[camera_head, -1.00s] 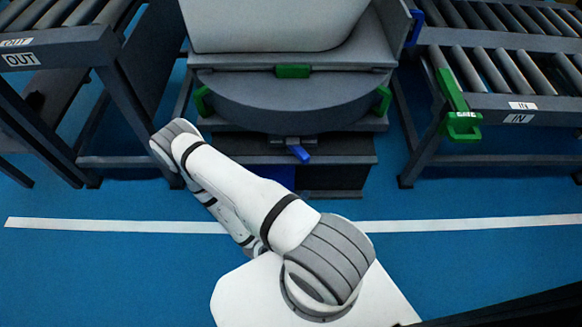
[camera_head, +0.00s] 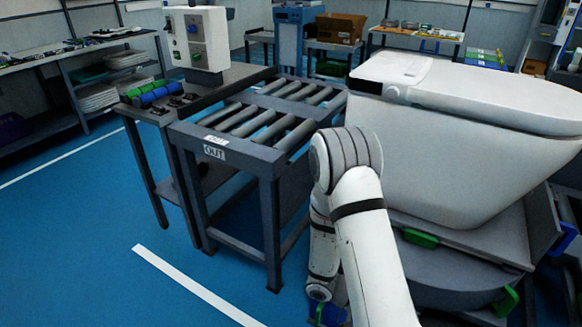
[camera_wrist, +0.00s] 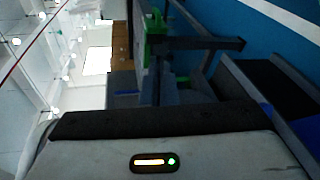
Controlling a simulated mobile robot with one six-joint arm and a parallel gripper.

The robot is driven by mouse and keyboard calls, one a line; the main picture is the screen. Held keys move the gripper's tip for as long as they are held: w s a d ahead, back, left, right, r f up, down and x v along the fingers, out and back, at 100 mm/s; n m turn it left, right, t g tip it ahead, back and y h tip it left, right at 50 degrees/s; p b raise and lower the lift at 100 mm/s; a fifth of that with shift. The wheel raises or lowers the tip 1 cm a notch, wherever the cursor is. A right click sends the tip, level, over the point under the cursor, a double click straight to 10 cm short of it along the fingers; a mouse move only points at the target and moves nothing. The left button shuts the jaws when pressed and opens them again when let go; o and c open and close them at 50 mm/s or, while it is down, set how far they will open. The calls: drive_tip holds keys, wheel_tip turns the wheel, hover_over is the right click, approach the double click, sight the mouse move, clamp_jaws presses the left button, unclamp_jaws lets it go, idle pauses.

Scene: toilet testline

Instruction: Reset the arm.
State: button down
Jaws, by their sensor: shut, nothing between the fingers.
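My arm (camera_head: 362,225) is white with grey joint caps and stands folded in front of the turntable station in the head view. Its lower part runs out of the bottom edge. My gripper is not clearly seen in the head view. In the wrist view, the grey gripper body with a lit orange and green indicator fills the bottom, and the dark narrow fingers of my gripper (camera_wrist: 157,72) show above it, shut and empty. The wrist view is turned sideways, with the ceiling at left and the blue floor at right.
A white toilet (camera_head: 465,130) sits on the dark turntable stand (camera_head: 455,285) with green clamps, close at the arm's right. The OUT roller conveyor (camera_head: 240,165) stands close at its left. A workbench (camera_head: 150,110) with a control box (camera_head: 198,38) is beyond. Blue floor (camera_head: 80,235) is free at left.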

drive_tip(key=s+a+r+t+y+p, duration=0.1)
drive_tip(key=a+r+t+y+p, duration=0.1)
drive_tip(key=r, duration=1.1)
drive_tip(key=s+a+r+n+t+y+p, duration=0.1)
drive_tip(key=a+r+t+y+p, duration=0.2)
drive_tip(key=r, duration=1.1)
drive_tip(key=s+a+r+n+t+y+p, duration=0.1)
drive_tip(key=a+r+t+y+p, duration=0.2)
drive_tip(key=a+r+y+p, duration=0.3)
wheel_tip(320, 180, up, 8)
drive_tip(key=y+p, duration=0.3)
drive_tip(key=p, duration=0.3)
drive_tip(key=shift+f, duration=0.2)
drive_tip(key=shift+s, duration=0.1)
